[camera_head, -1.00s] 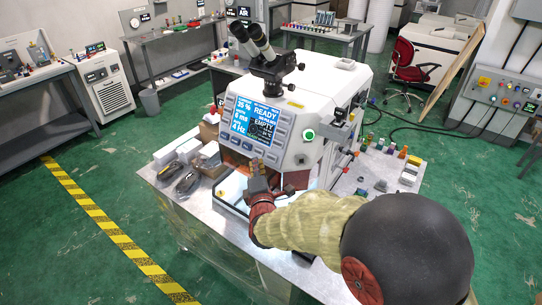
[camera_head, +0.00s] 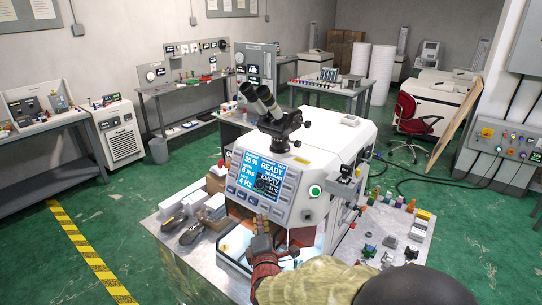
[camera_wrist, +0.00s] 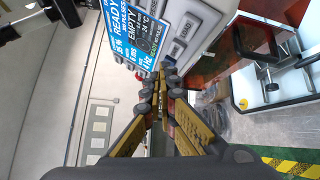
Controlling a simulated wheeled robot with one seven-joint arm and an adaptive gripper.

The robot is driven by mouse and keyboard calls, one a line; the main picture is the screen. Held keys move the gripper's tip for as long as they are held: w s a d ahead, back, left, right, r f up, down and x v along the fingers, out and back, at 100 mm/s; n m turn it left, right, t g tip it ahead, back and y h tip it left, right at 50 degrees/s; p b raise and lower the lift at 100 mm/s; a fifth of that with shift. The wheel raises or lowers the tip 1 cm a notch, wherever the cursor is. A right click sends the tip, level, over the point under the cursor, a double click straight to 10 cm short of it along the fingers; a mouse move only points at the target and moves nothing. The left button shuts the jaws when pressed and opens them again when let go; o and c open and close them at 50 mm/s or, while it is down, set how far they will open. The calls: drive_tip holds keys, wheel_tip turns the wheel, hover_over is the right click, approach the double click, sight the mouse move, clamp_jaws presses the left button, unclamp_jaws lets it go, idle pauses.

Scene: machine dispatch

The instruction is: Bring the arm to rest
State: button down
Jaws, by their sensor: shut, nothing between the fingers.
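My gripper (camera_head: 262,238) is in front of the white machine (camera_head: 325,165), at the left of its lit opening. The wrist view shows its two yellow-and-black fingers (camera_wrist: 162,85) brought together at the tips with nothing between them. The machine's screen (camera_head: 264,175) reads READY and EMPTY; it also shows, turned on its side, in the wrist view (camera_wrist: 140,35). My arm reaches in from the bottom of the head view and hides part of the bench front.
The machine stands on a grey bench (camera_head: 375,270). White boxes (camera_head: 190,205) and dark packets lie at its left, small coloured parts (camera_head: 395,203) at its right. A red chair (camera_head: 412,120) stands behind. Green floor with a yellow-black stripe (camera_head: 90,250) is clear at left.

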drive_tip(key=s+a+f+m+g+y, duration=0.25)
drive_tip(key=s+f+m+g, duration=0.25)
drive_tip(key=f, duration=0.5)
drive_tip(key=s+d+f+m+g, duration=0.1)
drive_tip(key=s+f+m+g, duration=0.3)
drive_tip(key=s, duration=0.6)
drive_tip(key=s+d+r+m+g+h+b, duration=0.1)
drive_tip(key=s+d+r+m+b, duration=0.3)
drive_tip(key=s+d, duration=0.6)
drive_tip(key=s+d+r+m+g+h+b, duration=0.1)
drive_tip(key=s+d+r+m+h+b, duration=0.2)
drive_tip(key=s+d+r+m, duration=0.5)
drive_tip(key=s+d+r+b, duration=0.1)
drive_tip(key=s+d, duration=0.2)
drive_tip(key=d, duration=0.1)
drive_tip(key=shift+d+r+m, duration=0.15)
drive_tip(key=shift+d+m, duration=0.1)
drive_tip(key=shift+m, duration=0.05)
